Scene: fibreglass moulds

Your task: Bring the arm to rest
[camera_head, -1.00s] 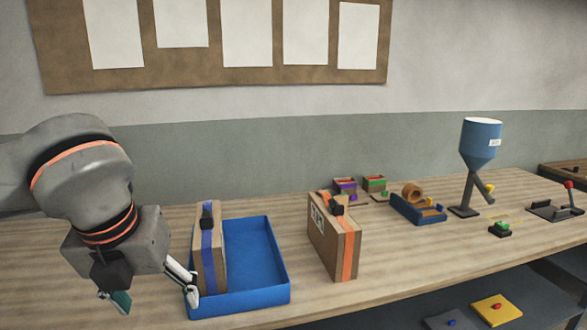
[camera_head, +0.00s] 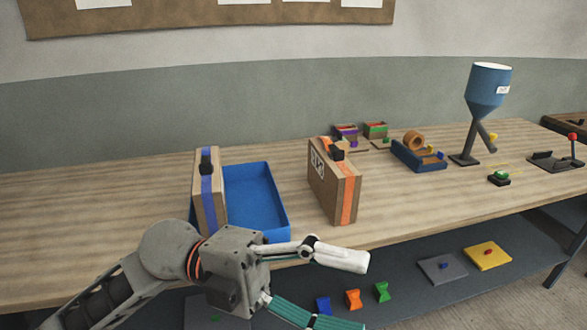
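My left gripper (camera_head: 345,292) is low in front of the workbench's front edge, its two fingers spread apart with nothing between them. Its arm comes in from the lower left. A blue tray (camera_head: 262,190) lies on the bench behind the gripper, its front left corner partly hidden by my wrist. A wooden mould with a blue band (camera_head: 209,192) stands upright at the tray's left side. A second wooden mould with an orange band (camera_head: 335,190) stands upright on the bench to the right of the tray. My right gripper is not in view.
A blue hopper (camera_head: 487,95) stands at the right of the bench (camera_head: 110,210). A blue holder (camera_head: 418,155) with a tan ring and small bins lie behind. On the lower shelf are a grey plate (camera_head: 443,268), a yellow plate (camera_head: 488,256) and small coloured pieces (camera_head: 353,299).

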